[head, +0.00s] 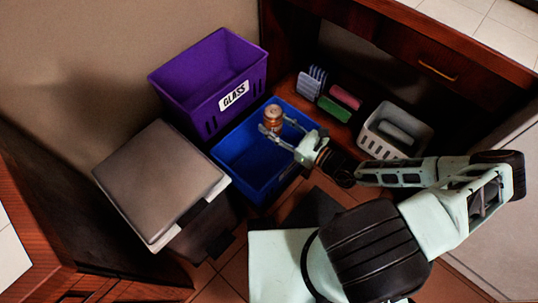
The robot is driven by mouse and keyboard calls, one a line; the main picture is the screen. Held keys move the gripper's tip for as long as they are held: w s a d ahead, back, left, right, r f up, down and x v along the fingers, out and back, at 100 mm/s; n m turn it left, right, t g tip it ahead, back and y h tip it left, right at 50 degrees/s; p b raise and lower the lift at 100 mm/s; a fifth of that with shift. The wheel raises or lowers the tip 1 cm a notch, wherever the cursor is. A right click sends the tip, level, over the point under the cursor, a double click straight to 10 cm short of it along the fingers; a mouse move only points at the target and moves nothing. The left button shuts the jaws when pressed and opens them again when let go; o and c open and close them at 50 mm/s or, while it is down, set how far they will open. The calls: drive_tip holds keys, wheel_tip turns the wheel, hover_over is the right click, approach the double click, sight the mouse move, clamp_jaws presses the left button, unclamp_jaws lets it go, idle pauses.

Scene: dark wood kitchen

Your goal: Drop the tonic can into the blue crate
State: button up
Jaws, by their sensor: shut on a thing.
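The tonic can (273,115) is a small copper-brown can with a lighter top. My gripper (271,129) is shut on it and holds it over the blue crate (235,158). The crate is open at the top and stands on the floor below the can. My gripper and wrist cover part of the crate's right side. The can appears roughly upright. Its exact height above the crate is hard to tell from this one view.
A purple crate labelled GLASS (190,72) stands behind the blue one. A lidded grey bin (160,180) is at its left. A grey caddy (421,142) and several sponges or brushes (334,108) lie on the low wooden shelf at right, under a counter with a drawer (437,72).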

sight(281, 117)
drive_tip(key=shift+f+b, duration=2.1)
drive_tip(key=shift+f, duration=0.05)
drive_tip(key=o, duration=1.3)
drive_tip(key=shift+r, duration=0.1)
wheel_tip(281, 117, up, 10)
drive_tip(key=shift+f, duration=0.1)
